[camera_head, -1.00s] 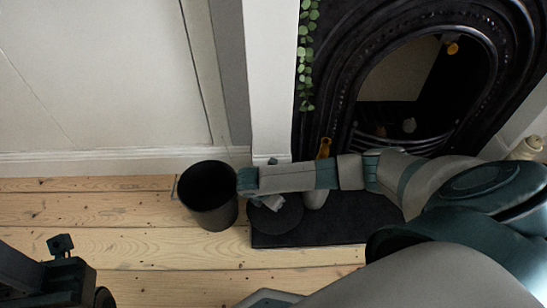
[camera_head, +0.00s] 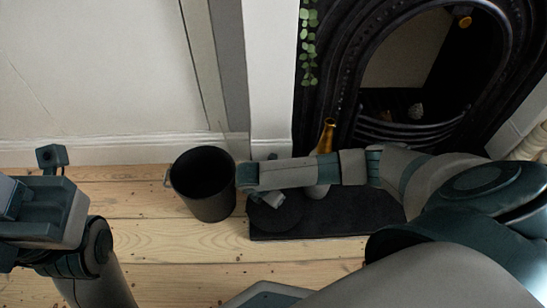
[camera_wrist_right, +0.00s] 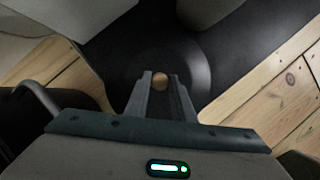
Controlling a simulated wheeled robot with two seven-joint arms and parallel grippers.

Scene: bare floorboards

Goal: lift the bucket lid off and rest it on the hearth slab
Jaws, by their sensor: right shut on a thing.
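The dark round bucket lid (camera_head: 277,218) is over the left end of the black hearth slab (camera_head: 345,222); I cannot tell whether it touches the slab. My right gripper (camera_head: 270,200) is above it. In the right wrist view the right gripper (camera_wrist_right: 160,92) is shut on the lid's small wooden knob (camera_wrist_right: 160,79), with the lid (camera_wrist_right: 190,75) around it against the dark slab. The open-topped black bucket (camera_head: 208,205) stands upright on the floorboards left of the slab. My left gripper (camera_head: 35,185) is at the left edge, away from everything; its jaw opening is unclear.
A bottle with an amber neck (camera_head: 327,137) stands on the slab behind my right forearm, partly hidden. The black fireplace (camera_head: 345,100) and a white wall post (camera_head: 270,80) rise behind. Green leaves (camera_head: 309,45) hang beside it. The floorboards (camera_head: 160,235) in front are clear.

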